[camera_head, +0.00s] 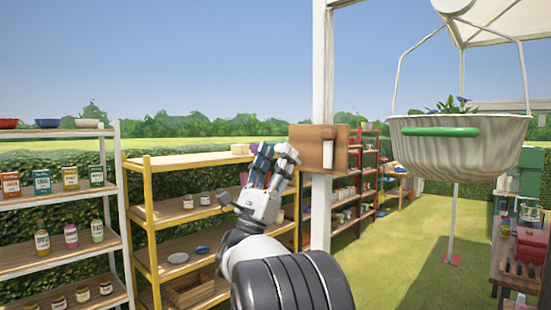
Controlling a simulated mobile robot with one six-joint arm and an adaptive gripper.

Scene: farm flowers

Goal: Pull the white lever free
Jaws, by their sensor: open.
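A wooden board (305,146) is fixed to a white post (321,215) in the middle of the view. A small upright white lever (327,153) with a brown top is on the right part of the board. My gripper (275,150) points upward just left of the lever, in front of the board's left edge in the picture. Its fingers are apart, with nothing seen between them. The gap in depth between gripper and board is hard to judge.
A hanging basket (460,147) with a green handle and plants hangs at the right. A yellow-framed shelf (180,216) stands behind my arm, and a white-framed shelf (55,195) with jars stands at the left. Open grass (410,250) lies right of the post.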

